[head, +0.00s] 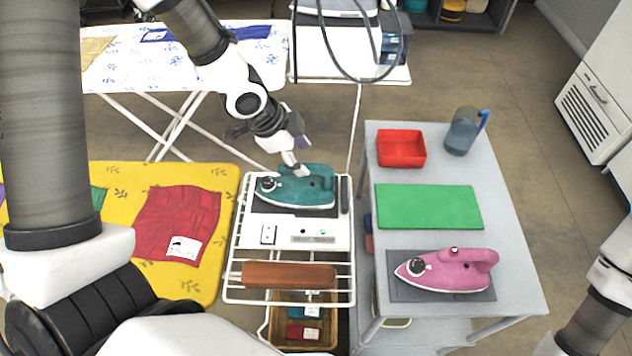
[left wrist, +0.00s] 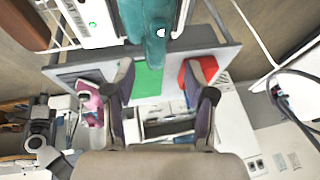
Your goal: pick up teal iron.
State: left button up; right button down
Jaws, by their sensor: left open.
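The teal iron (head: 302,190) rests on the dark plate of a white wire-framed stand in the head view, its tip toward the left. My left gripper (head: 297,168) is at the iron's upper edge, near its handle; whether it touches cannot be told. The gripper hides part of the iron in the head view. My right gripper is not clearly seen.
A grey table (head: 377,150) at right holds a red tray (head: 401,150), a green mat (head: 430,207), a blue jug (head: 463,132) and a pink iron (head: 450,270) on a dark pad. A brown bar (head: 289,275) crosses the stand's front. A yellow board (head: 215,180) with red cloth is left.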

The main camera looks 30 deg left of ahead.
aim_at(310, 166)
pick_arm(q)
jog(key=shift+s+d+f, duration=0.1)
jog(key=shift+f, duration=0.4)
jog(key=x, duration=0.5)
jog(key=shift+w+d, duration=0.15)
jog(key=shift+w, duration=0.1)
jog(key=shift+s+r, duration=0.1)
jog(key=shift+s, duration=0.15)
jog(key=c, duration=0.5)
grip_shut()
jog(key=shift+r, duration=0.1)
